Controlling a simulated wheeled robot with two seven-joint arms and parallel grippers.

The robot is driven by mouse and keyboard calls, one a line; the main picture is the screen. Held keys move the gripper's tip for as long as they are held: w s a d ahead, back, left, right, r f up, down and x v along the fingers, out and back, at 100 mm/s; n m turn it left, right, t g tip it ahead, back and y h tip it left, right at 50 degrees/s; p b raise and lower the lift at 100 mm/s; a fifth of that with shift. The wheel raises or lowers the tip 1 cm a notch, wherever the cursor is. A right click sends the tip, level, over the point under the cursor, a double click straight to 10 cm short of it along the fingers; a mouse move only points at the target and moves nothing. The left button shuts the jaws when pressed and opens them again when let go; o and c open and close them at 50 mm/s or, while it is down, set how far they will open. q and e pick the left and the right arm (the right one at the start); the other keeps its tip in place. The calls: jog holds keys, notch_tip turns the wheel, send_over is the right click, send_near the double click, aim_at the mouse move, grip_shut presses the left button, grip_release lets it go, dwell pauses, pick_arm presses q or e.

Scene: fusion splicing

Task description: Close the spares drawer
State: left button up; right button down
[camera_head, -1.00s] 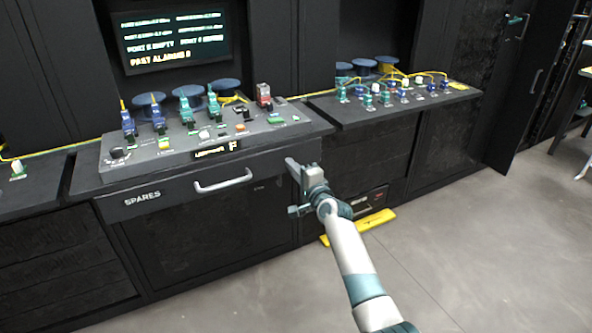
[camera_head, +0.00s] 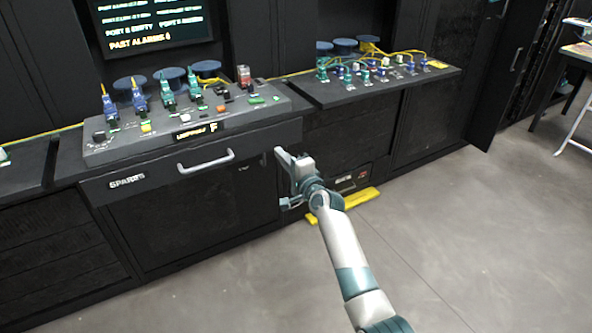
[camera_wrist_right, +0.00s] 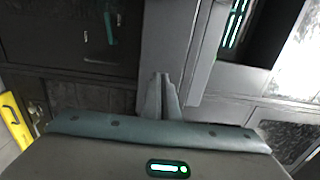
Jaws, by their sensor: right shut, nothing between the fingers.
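The spares drawer (camera_head: 150,178) is a wide dark front lettered SPARES, under the grey console in the head view. Its pale bar handle (camera_head: 206,162) is right of the lettering. I cannot tell clearly how far the drawer stands out. My right gripper (camera_head: 280,153) is shut and empty, in front of the drawer's right end and right of the handle. In the right wrist view its fingers (camera_wrist_right: 163,95) point at a plain grey panel, probably the drawer front; I cannot tell whether they touch it. My left gripper is out of view.
The console (camera_head: 185,130) above carries several connectors and buttons. A screen (camera_head: 150,22) is behind it. A second bench (camera_head: 385,83) with spools and yellow cables is to the right. A yellow strip (camera_head: 345,205) lies on the floor by the cabinets. The floor at right is open.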

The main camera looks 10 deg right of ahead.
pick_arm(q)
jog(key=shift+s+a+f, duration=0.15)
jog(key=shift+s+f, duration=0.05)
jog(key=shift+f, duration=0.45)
pick_arm(e)
jog(key=v, duration=0.8)
